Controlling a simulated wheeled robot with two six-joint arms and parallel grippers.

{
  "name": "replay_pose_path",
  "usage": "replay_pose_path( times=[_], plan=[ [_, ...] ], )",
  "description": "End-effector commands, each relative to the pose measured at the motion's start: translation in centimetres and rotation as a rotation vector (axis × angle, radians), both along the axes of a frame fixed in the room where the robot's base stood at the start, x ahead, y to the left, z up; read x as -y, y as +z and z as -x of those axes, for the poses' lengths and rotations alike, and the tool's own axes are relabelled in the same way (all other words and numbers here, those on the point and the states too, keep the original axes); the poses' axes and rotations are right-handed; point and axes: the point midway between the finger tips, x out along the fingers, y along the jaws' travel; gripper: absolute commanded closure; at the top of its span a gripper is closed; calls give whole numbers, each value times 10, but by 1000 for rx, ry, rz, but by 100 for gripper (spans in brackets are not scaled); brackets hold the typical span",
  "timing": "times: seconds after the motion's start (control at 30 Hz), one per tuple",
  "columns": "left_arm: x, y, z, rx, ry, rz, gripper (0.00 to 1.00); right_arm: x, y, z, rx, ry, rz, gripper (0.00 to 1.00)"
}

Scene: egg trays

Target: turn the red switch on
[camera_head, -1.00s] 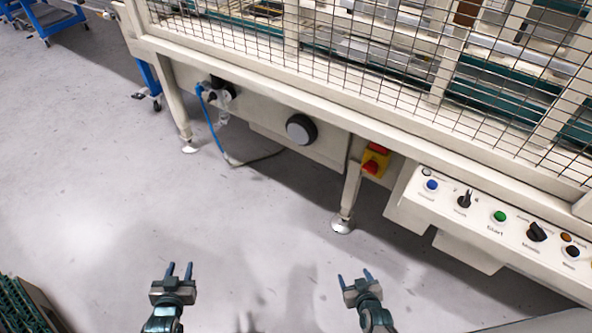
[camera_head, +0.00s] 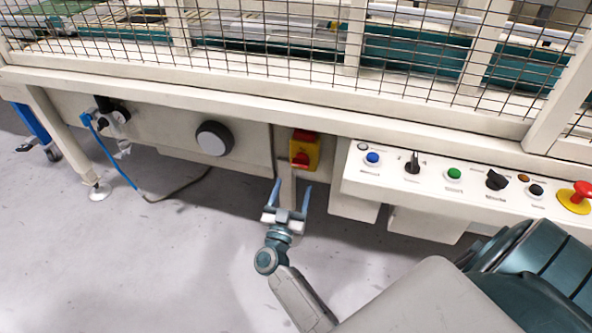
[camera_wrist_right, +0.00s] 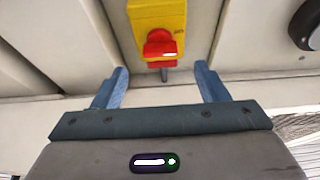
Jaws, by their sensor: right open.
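The red switch (camera_head: 300,158) is a red rotary knob on a yellow plate, fixed to the machine's front beam near the middle of the head view. In the right wrist view the red knob (camera_wrist_right: 160,47) sits on its yellow plate (camera_wrist_right: 157,14) at the top centre, ahead of the fingers. My right gripper (camera_head: 290,195) is open and empty, just below and in front of the switch, with blue fingers pointing toward it. In the wrist view its fingers (camera_wrist_right: 162,88) stand wide apart and do not touch the knob. My left gripper is not in view.
A control panel (camera_head: 455,190) with several buttons and knobs juts out right of the switch. A red emergency button (camera_head: 577,193) is at its right end. A round grey knob (camera_head: 213,138) and a blue cable (camera_head: 108,155) are left. A wire mesh guard (camera_head: 270,40) stands above.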

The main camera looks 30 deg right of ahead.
Motion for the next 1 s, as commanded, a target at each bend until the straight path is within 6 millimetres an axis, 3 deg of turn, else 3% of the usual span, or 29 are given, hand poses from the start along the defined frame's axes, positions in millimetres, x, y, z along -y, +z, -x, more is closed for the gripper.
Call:
replay_pose_path(
  times=[0.33,0.77,1.0],
  plan=[
    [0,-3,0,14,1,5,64,42,22,-36,1,2,2,33],
    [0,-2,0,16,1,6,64,49,27,-42,-1,1,1,33],
    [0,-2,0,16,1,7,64,49,27,-42,-1,2,0,77]
  ],
)
